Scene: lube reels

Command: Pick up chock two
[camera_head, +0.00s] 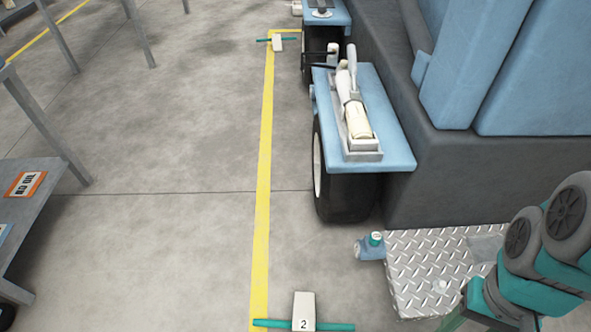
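Chock two (304,310) is a cream block marked with a black "2", with a teal bar through it sticking out on both sides. It stands on the floor at the bottom edge of the head view. The left end of its bar reaches over the yellow line. Parts of my arm, teal with dark grey joint caps, show at the lower right. No gripper fingers can be made out, and nothing is seen touching the chock.
A second, similar chock (277,44) lies far off by the yellow line (263,190). A blue vehicle with a black wheel (345,190) and fender (385,115) stands at right, above a tread-plate step (425,265). A grey table (35,215) is at left. Floor between is clear.

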